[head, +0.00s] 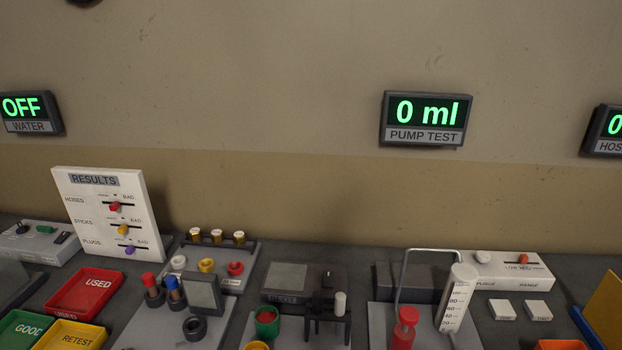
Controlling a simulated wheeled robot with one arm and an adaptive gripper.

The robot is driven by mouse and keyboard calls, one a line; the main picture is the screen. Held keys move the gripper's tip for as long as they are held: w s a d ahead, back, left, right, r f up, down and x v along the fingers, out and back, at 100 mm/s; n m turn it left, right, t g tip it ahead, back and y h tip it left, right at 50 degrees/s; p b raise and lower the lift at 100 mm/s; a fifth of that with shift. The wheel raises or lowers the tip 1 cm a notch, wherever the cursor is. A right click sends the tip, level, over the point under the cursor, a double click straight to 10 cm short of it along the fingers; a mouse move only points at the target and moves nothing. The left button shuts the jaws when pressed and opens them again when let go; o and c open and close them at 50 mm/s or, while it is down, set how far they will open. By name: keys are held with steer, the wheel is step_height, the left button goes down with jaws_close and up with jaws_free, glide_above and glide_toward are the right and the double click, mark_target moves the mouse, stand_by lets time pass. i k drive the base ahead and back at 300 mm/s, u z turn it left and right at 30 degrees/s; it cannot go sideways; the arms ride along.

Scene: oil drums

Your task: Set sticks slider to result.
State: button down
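The white results board (84,213) stands tilted back on the bench at the left in the head view. It has three labelled rows: hoses, sticks and plugs. The sticks slider (123,229) is a yellow knob on a dark slot in the middle row, with "BAD" printed at the right of the slot. The knob sits near the left or middle of its slot; the exact setting is too small to tell. A red hoses knob (115,207) is above it and a purple plugs knob (130,250) below. My gripper is not in view.
Red "USED" (88,292), green "GOOD" (24,329) and yellow "RETEST" (75,337) trays lie in front of the board. A grey switch box (38,243) is at its left. Racks and a measuring cylinder (456,297) fill the right. Wall displays read "OFF" (30,111) and "0 ml" (427,117).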

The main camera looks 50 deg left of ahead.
mark_target(123, 228)
steer(key=u, duration=3.5)
steer(key=k, duration=0.6)
steer(key=u, duration=0.65)
steer(key=i, duration=1.5)
steer(key=z, duration=1.2)
steer(key=i, duration=0.4)
steer(key=z, duration=0.45)
